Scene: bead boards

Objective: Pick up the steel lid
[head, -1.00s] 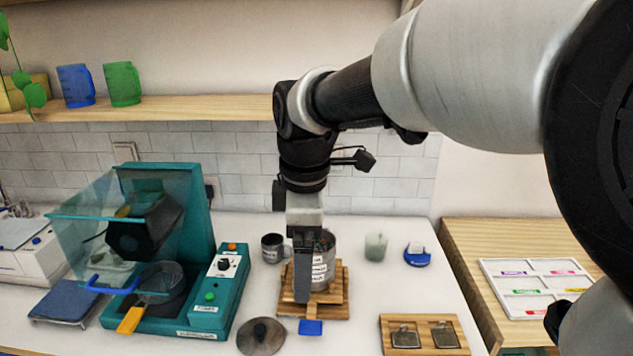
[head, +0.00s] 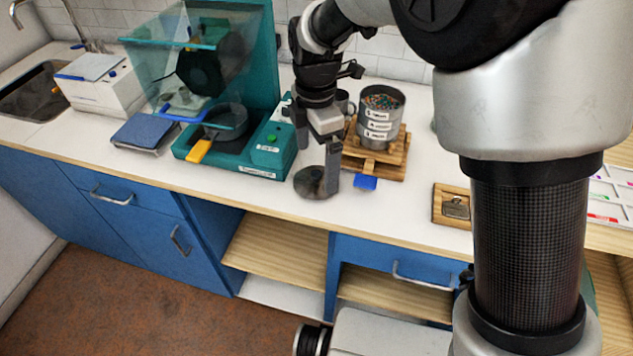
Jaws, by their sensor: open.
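The steel lid (head: 306,186) is a round grey disc with a dark knob, lying flat on the white counter near its front edge. My gripper (head: 318,165) points down at the lid, with its jaws open and empty. One finger shows at the lid's right edge and hides part of it. I cannot tell whether the finger touches the lid or how high the tips are.
A steel pot (head: 380,117) full of coloured beads stands on a wooden stand (head: 392,168) with a blue tab, right of my gripper. A teal machine (head: 268,155) holding a yellow-handled pan (head: 226,122) stands to the left. A wooden board (head: 442,206) lies farther right.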

